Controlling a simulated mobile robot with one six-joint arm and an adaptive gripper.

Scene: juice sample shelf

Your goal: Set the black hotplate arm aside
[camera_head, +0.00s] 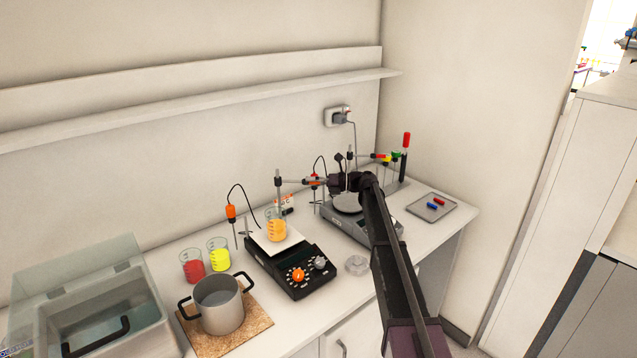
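The black hotplate (316,272) stands on the bench with a white top plate and orange and grey knobs. A beaker of orange liquid (276,229) is on its plate. A thin stand rod (279,200) rises behind it, and a dark horizontal arm (294,181) with an orange part reaches right from the rod toward my gripper. My gripper (335,183) is at the right end of this arm, above the grey balance-like device (367,232). The fingers are small and dark, so I cannot tell whether they touch or hold the arm.
Beakers of red (193,271) and yellow liquid (219,258) stand left of the hotplate. A steel pot (219,306) sits on a cork board, beside a water bath (104,310). A tray (448,213) lies right. A glass dish (357,265) is in front. A shelf (200,109) runs above.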

